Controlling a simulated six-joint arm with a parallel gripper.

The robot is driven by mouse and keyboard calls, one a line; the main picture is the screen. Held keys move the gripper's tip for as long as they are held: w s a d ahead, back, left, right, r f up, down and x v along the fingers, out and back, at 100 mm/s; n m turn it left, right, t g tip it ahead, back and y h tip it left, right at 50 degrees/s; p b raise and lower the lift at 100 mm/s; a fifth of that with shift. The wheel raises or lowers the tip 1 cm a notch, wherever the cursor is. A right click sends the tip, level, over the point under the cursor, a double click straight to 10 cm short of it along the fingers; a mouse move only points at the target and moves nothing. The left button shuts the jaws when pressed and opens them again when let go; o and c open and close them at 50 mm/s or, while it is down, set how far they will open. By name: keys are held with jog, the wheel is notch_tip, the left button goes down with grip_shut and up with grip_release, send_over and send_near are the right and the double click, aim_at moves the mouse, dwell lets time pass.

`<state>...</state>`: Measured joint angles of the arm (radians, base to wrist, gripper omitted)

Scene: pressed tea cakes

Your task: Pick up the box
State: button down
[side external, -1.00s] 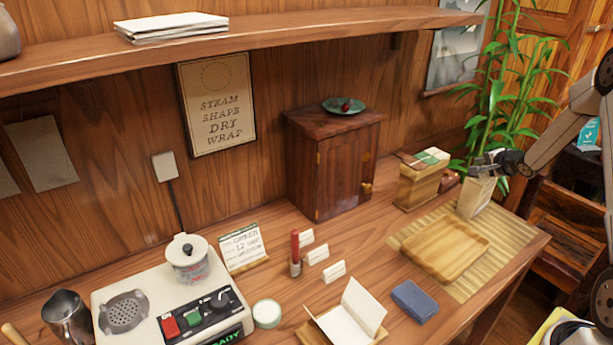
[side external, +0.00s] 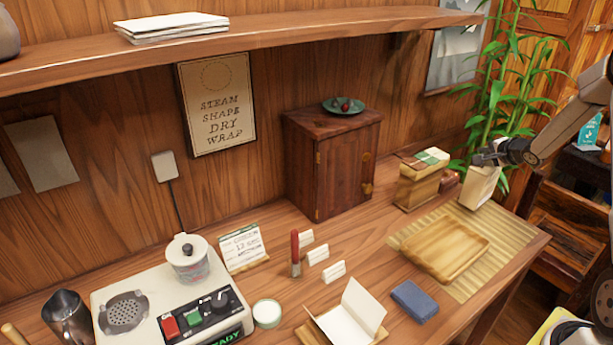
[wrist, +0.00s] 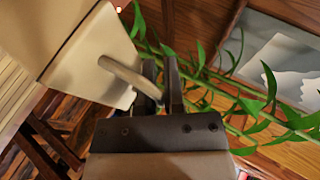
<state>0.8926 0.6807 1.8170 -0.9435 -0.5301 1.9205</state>
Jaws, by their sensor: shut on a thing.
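The cream box (side external: 481,187) is at the back right corner of the table, beyond the wooden tray. My gripper (side external: 480,158) is above it. In the wrist view, my gripper (wrist: 161,68) is shut on the curved pale handle of the box (wrist: 95,60), whose body fills the upper left. The box tilts slightly in the side view. It appears raised, but whether its lower edge clears the mat is hard to tell.
A wooden tray (side external: 470,256) lies on the slatted mat (side external: 515,232). A wooden holder (side external: 412,190) stands left of the box, and a leafy plant (side external: 490,100) is close behind. A blue block (side external: 414,301) lies in front of the tray.

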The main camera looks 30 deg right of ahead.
jog(key=s+a+r, duration=0.1)
jog(key=r, duration=0.1)
jog(key=s+a+r, duration=0.1)
jog(key=s+r, duration=0.1)
jog(key=s+a+r, duration=0.1)
jog(key=r, duration=0.1)
jog(key=shift+s+a, duration=0.1)
jog(key=shift+s, duration=0.05)
jog(key=s+a+r, duration=0.3)
jog(key=s+a, duration=0.2)
jog(key=s, duration=0.1)
jog(key=shift+s+r, duration=0.3)
jog(key=shift+a, duration=0.15)
